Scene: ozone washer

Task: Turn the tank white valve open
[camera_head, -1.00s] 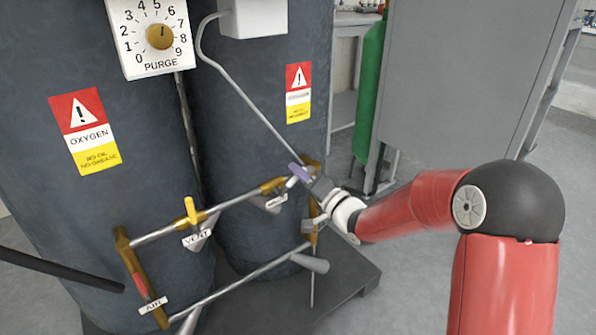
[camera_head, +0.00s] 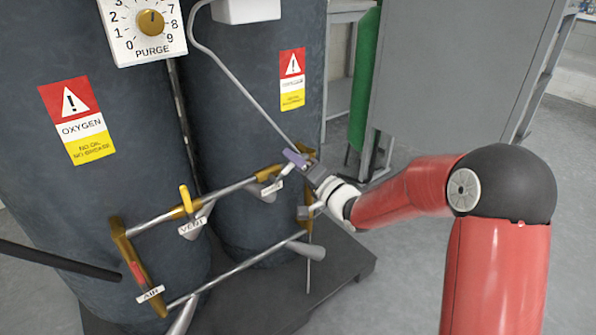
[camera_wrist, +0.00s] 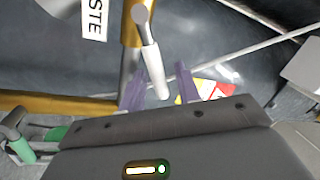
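The white valve handle (camera_wrist: 154,70) shows in the wrist view, a short white lever hanging from a grey pivot on the brass fitting (camera_wrist: 132,25). My gripper (camera_wrist: 160,88) has its two purple fingers spread apart, with the lever's lower end seen between them. I cannot tell whether either finger touches it. In the head view my gripper (camera_head: 297,158) is at the upper right corner of the pipe frame (camera_head: 235,188) in front of the dark tank (camera_head: 235,110). There it mostly hides the white handle.
A yellow vent handle (camera_head: 186,198) and a red air handle (camera_head: 137,272) are on the same frame, to the left. A thin bent pipe (camera_head: 235,85) runs down to the gripper's corner. A grey cabinet (camera_head: 450,80) and green cylinder (camera_head: 365,80) stand behind the arm.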

